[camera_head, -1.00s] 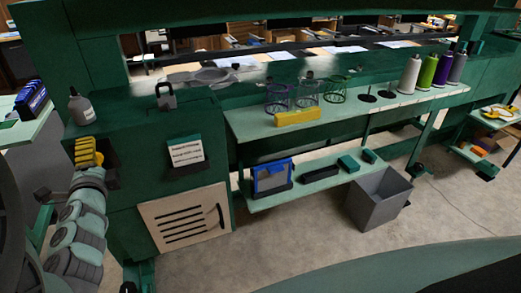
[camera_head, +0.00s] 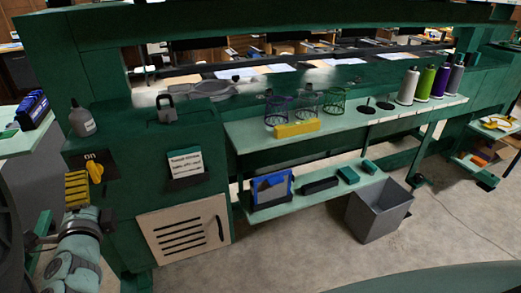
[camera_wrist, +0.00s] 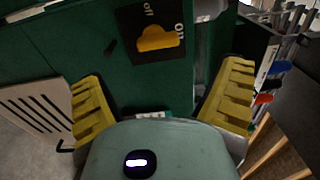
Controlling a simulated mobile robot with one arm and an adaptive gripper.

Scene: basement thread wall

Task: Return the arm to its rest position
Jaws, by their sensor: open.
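My gripper (camera_head: 77,188) is at the left of the head view, in front of the green cabinet and just below a yellow rotary switch (camera_head: 95,172). In the wrist view my gripper (camera_wrist: 160,88) has its two yellow ribbed fingers spread wide with nothing between them. The switch also shows in the wrist view (camera_wrist: 157,38) on a dark plate, beyond the fingers and apart from them. The word ON is readable above it in the head view. Part of my grey-green arm is at the lower left; the rest is out of frame.
A shelf with thread cones (camera_head: 425,85) extends right. A grey bin (camera_head: 378,212) stands on the floor. Open floor lies in front.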

